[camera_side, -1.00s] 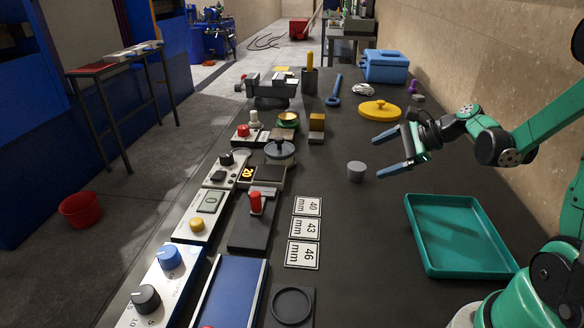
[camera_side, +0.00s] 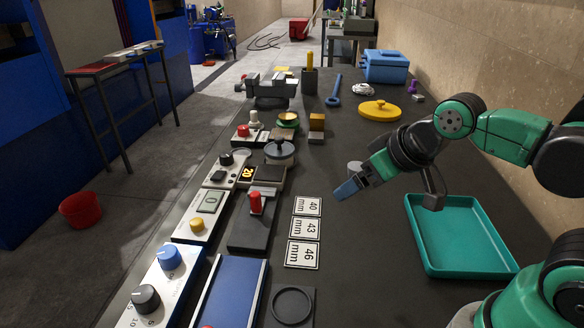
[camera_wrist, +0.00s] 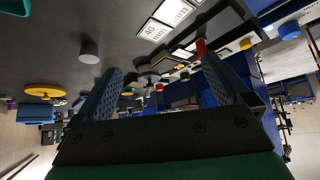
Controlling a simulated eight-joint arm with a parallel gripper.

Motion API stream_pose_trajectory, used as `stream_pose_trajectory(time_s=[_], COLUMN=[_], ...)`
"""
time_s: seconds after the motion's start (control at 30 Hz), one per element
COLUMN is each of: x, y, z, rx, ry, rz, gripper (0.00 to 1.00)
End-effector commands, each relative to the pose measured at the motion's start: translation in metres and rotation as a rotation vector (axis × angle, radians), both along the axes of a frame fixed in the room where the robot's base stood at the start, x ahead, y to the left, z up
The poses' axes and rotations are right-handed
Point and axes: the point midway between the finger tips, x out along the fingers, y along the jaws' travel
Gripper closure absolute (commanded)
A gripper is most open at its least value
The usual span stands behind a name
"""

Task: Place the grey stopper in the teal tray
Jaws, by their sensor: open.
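The grey stopper (camera_side: 354,166) stands on the dark bench, left of the teal tray and partly hidden behind my gripper in the side view. In the wrist view the stopper (camera_wrist: 89,52) is in full sight, left of the left finger and outside the jaws. The teal tray (camera_side: 470,273) is empty where I can see it, at the right of the bench; a corner of it (camera_wrist: 15,8) shows in the wrist view. My gripper (camera_side: 352,187) hangs in front of the stopper with its fingers pointing left. In the wrist view my gripper (camera_wrist: 163,66) is open and empty.
Number cards (camera_side: 304,228) lie left of my gripper, beside a block with a red knob (camera_side: 255,203). A yellow lid (camera_side: 380,110) and blue box (camera_side: 386,66) are farther back. The bench between cards and tray is clear.

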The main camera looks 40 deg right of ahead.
Motion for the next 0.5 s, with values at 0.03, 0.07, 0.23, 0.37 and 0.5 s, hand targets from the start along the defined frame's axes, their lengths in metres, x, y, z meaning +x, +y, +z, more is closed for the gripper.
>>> stream_pose_trajectory(time_s=[0.03, 0.07, 0.23, 0.37, 0.5], x=[0.000, 0.000, 0.003, 0.016, 0.044], y=[0.000, 0.000, -0.002, -0.010, -0.028], z=[0.000, 0.000, 0.001, 0.003, 0.001], rx=[0.001, 0.001, 0.007, 0.026, 0.072], ry=[0.000, 0.001, 0.009, 0.042, 0.076], rz=[-0.001, -0.002, 0.001, 0.025, 0.093], gripper=[0.04, 0.04, 0.04, 0.04, 0.04])
